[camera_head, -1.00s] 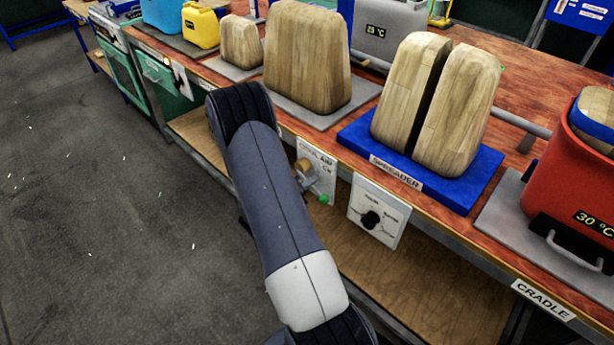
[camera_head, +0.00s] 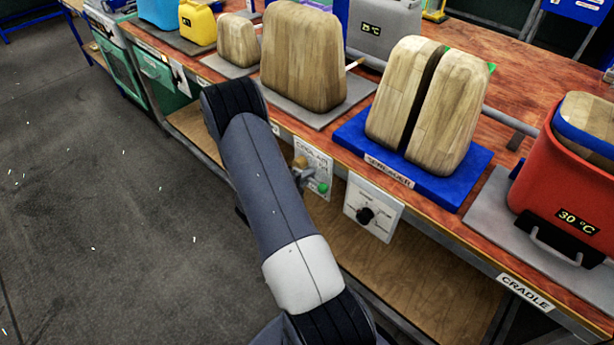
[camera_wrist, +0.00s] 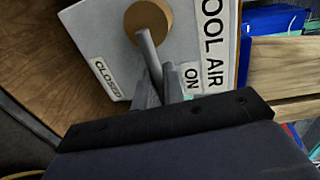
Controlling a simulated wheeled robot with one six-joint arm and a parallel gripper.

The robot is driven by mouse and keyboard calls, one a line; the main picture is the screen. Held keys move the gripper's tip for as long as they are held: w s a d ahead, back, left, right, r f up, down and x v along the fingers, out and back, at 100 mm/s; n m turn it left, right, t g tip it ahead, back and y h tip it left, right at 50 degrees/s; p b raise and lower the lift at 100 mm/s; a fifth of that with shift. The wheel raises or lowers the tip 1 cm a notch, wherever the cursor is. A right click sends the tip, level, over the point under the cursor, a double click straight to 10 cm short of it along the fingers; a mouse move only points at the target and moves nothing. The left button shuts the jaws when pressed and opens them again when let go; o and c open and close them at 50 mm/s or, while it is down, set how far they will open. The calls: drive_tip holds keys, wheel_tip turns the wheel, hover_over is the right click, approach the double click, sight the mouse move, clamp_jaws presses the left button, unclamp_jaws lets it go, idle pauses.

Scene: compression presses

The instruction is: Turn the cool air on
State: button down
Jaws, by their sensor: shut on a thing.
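The cool air panel (camera_head: 325,172) is a pale plate on the front of the bench, partly behind my arm in the head view. In the wrist view the panel (camera_wrist: 90,40) carries a round brass-coloured hub (camera_wrist: 150,14) with a grey lever (camera_wrist: 148,48). The "CLOSED" label (camera_wrist: 107,77) is left of the lever and the "ON" label (camera_wrist: 191,77) is right of its end. My gripper (camera_wrist: 164,88) is shut on the lever's lower end, close to "ON". The fingers hide the lever's tip.
A white dial panel (camera_head: 372,207) is right of the cool air panel. Above it the blue spreader (camera_head: 440,185) holds two wooden blocks. A red container (camera_head: 550,190) stands at the right. Floor (camera_head: 110,220) at left is clear.

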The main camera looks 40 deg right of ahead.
drive_tip(key=c, duration=1.6)
unclamp_jaws()
drive_tip(key=shift+a, duration=0.1)
drive_tip(key=v, duration=1)
drive_tip(key=shift+a+r, duration=0.15)
drive_tip(key=shift+a, duration=0.15)
drive_tip(key=shift+d, duration=0.1)
drive_tip(key=x, duration=1)
drive_tip(key=shift+d, duration=0.35)
drive_tip(key=shift+a, duration=0.1)
